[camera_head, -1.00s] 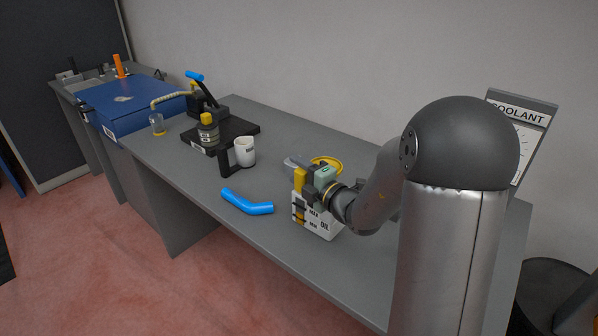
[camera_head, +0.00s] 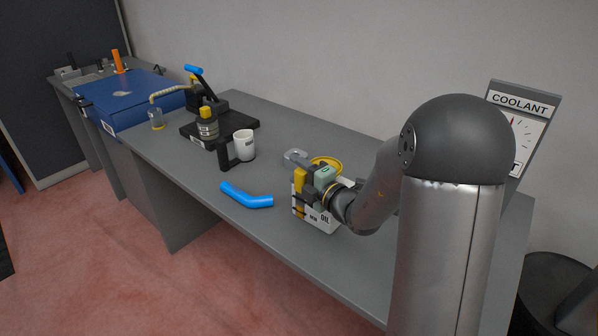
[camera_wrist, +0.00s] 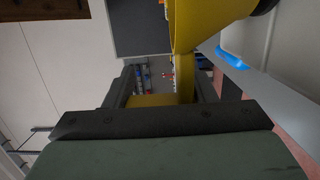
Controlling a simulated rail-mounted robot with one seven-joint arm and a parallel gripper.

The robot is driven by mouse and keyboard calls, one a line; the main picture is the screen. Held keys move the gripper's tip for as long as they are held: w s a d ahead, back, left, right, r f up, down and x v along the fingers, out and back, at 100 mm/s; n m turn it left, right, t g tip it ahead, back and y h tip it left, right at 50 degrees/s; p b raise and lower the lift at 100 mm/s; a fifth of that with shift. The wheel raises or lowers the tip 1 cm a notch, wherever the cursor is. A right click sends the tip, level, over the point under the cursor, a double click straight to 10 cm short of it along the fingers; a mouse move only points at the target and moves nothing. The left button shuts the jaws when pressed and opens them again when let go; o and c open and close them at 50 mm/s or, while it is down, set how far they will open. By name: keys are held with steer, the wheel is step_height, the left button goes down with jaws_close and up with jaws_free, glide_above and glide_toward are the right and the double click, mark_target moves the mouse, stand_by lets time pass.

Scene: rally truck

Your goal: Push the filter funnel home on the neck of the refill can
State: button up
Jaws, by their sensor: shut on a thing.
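The yellow filter funnel (camera_head: 327,161) shows as a round rim just behind my gripper in the head view. It fills the upper middle of the wrist view (camera_wrist: 205,22), with a yellow strip running down between the jaws. My gripper (camera_head: 302,182) is shut on this yellow part. The refill can (camera_head: 322,222) is white with OIL lettering and stands on the bench, directly below and partly behind my gripper. My gripper hides the can's top and neck, so I cannot tell how far the funnel sits on it.
A blue hose (camera_head: 246,196) lies left of the can on the grey bench (camera_head: 290,120). A clear object (camera_head: 295,157) sits behind my gripper.

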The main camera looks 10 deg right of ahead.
steer(key=shift+f+b, duration=0.3)
steer(key=shift+f, duration=0.15)
steer(key=o, duration=1.3)
steer(key=shift+c, duration=0.2)
steer(key=shift+s, duration=0.1)
steer(key=b+v, duration=0.2)
steer(key=v, duration=1.5)
steer(key=shift+d, duration=0.15)
